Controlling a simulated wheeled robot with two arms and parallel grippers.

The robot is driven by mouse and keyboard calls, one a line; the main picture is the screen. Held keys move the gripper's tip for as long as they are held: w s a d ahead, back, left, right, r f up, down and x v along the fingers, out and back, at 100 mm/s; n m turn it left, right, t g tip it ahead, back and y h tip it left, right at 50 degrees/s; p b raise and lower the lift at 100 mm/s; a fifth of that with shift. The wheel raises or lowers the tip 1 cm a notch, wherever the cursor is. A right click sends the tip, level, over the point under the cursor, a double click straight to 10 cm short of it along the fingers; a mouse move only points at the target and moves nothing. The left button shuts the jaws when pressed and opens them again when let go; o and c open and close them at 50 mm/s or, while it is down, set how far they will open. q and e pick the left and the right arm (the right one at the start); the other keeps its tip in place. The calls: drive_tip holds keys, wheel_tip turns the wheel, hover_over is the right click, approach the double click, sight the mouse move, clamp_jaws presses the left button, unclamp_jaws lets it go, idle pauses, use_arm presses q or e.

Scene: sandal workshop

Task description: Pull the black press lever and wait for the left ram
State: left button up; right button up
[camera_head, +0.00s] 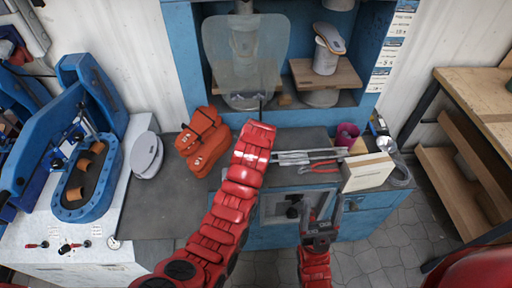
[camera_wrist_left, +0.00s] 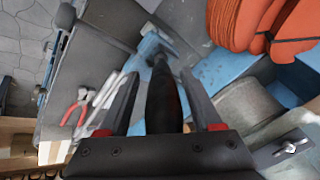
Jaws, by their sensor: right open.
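The black press lever (camera_wrist_left: 162,95) stands between the two fingers of my left gripper (camera_wrist_left: 160,85) in the left wrist view. Slim gaps show on both sides of the handle, so the fingers look open around it. In the head view my left arm reaches up to the blue press (camera_head: 190,70) and hides its own gripper and most of the lever. The left ram (camera_head: 243,12) shows at the top behind a clear shield (camera_head: 245,50). My right gripper (camera_head: 318,225) is open and empty, low in front of the bench.
A sandal on a last (camera_head: 328,45) stands on a wooden board at the right station. Orange sandals (camera_head: 203,145), red pliers (camera_head: 318,167) and a cream box (camera_head: 368,172) lie on the bench.

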use_arm(q)
drive_tip(key=shift+r, duration=0.3)
drive_tip(key=b+v, duration=0.2)
drive_tip(key=v, duration=0.3)
drive_tip(key=shift+s+d+r+b, duration=0.1)
drive_tip(key=shift+b, duration=0.25)
drive_tip(key=shift+v, duration=1.1)
drive_tip(key=p+v, duration=0.7)
drive_tip(key=v, duration=0.2)
drive_tip(key=shift+r+p, duration=0.15)
drive_tip(key=shift+p, duration=0.15)
drive_tip(key=shift+s, duration=0.1)
